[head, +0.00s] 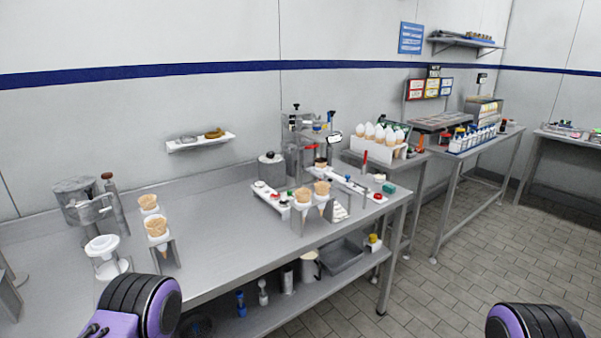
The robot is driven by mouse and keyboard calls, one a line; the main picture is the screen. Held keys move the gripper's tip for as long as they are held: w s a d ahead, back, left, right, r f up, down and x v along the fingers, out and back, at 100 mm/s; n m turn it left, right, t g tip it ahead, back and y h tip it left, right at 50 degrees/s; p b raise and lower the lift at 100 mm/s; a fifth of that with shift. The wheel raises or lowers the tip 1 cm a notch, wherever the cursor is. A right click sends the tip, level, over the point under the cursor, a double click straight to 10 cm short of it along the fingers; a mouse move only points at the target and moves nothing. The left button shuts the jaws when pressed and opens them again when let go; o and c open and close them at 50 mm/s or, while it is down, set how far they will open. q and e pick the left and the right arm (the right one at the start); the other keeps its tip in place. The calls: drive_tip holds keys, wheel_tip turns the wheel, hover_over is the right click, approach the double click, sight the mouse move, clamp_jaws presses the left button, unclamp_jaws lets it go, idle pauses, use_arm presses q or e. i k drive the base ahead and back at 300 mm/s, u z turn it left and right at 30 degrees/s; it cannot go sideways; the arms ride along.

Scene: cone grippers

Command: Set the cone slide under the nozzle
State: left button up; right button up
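A dispensing machine (300,132) stands at the back of the steel table, right of centre. Its nozzle is too small to make out. In front of it is a white slide-like fixture (270,197) with small red and dark parts. At its front, two wafer cones (313,190) sit upright in a holder (299,218). Another holder (164,255) with two cones (153,215) stands at the left of the table. I cannot tell for sure which piece is the cone slide. Only purple and black parts of my arms show at the bottom edge; both grippers are out of view.
A metal pot-like device (80,203) and a white stand (106,258) are at the left. The steel table (225,240) is clear between the two cone holders. White cone-shaped items (379,134) stand in a rack at the right. A wall shelf (200,145) hangs behind.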

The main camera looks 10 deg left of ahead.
sight(331, 172)
drive_tip(key=z, duration=0.1)
drive_tip(key=i, duration=0.9)
drive_tip(key=z, duration=0.75)
